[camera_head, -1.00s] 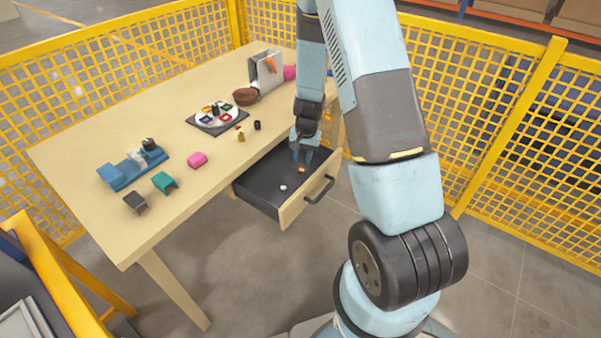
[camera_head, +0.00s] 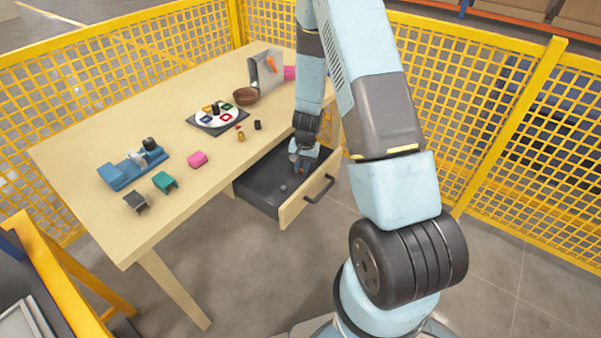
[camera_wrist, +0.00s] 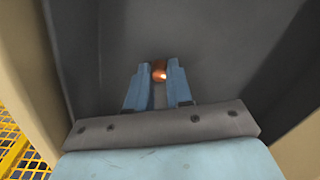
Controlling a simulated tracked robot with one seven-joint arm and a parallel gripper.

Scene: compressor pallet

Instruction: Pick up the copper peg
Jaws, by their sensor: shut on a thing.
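The copper peg (camera_wrist: 159,72) shows as a small shiny orange-brown round thing between my fingertips in the wrist view. My gripper (camera_wrist: 158,76) is shut on it, with one blue finger on each side. In the head view my gripper (camera_head: 301,168) reaches down into the open drawer (camera_head: 262,192), close to its front panel. There the peg is mostly hidden by the fingers. I cannot tell whether the peg still touches the drawer floor.
A small grey-white round piece (camera_head: 283,188) lies in the drawer, left of my gripper. The drawer walls stand close around my gripper. Yellow mesh fencing (camera_head: 500,120) stands behind.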

